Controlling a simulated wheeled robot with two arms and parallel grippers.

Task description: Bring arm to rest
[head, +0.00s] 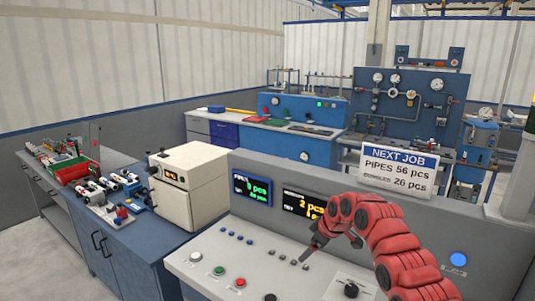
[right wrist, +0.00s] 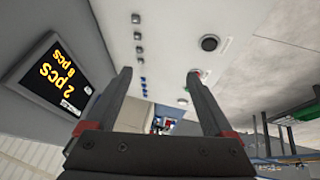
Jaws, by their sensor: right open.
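My right arm (head: 375,235), red and jointed, reaches in from the right of the head view over the grey control console (head: 205,268). Its gripper (head: 308,254) is small and dark there, pointing down close above the console's row of small buttons. Whether it touches the panel cannot be told. In the right wrist view the two dark fingers of this gripper (right wrist: 159,76) stand well apart with nothing between them. Beyond them lies the pale panel with blue and dark buttons. My left gripper is in neither view.
The console has a green display (head: 252,189), a yellow display (head: 302,203), a red button (head: 240,282) and a black knob (head: 351,290). A white job sign (head: 399,170) stands on its top edge. A cream box machine (head: 188,185) and a red bin (head: 70,172) sit on the left bench.

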